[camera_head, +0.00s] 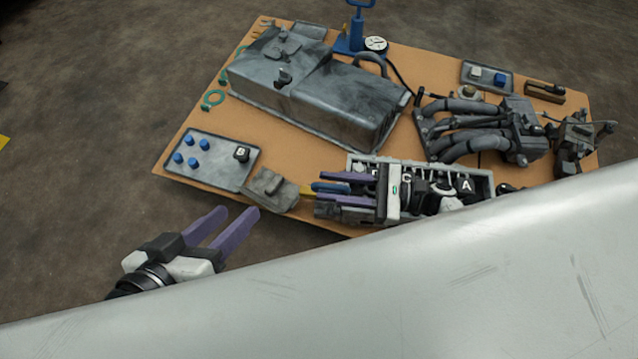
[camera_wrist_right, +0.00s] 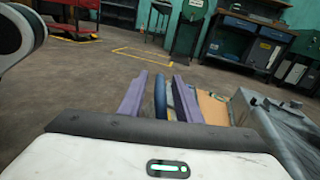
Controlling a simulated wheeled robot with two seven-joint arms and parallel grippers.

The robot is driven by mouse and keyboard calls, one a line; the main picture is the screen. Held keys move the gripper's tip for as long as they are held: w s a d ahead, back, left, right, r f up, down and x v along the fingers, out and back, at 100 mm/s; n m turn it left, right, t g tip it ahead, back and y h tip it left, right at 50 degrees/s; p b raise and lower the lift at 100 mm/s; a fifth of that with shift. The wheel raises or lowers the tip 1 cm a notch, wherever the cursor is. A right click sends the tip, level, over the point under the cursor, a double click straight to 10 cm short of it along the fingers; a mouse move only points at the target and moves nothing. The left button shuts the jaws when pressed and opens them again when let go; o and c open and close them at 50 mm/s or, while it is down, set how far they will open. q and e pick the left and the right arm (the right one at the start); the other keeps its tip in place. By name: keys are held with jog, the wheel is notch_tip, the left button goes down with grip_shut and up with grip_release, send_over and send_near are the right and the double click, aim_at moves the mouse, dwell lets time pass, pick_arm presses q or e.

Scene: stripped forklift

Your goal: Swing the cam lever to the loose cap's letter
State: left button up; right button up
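The engine part (camera_head: 483,183) with black lettered caps lies at the table's front edge. Cap A (camera_head: 466,186) and cap C (camera_head: 407,171) show on it; my right gripper and arm partly hide the rest. The lever's pivot is hidden. My left gripper (camera_head: 240,212) is open and empty, off the table's front left.
The tray also holds several blue pegs (camera_head: 190,152). A grey block (camera_head: 270,185) lies between tray and engine part. A large grey tank (camera_head: 310,90), pipes (camera_head: 465,125) and a blue stand (camera_head: 357,35) fill the back. Floor left of the table is clear.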

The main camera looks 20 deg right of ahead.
aim_at(322, 187)
jog(key=shift+x, duration=1.6)
jog(key=shift+c, duration=0.4)
grip_shut()
jog(key=shift+s, duration=0.1)
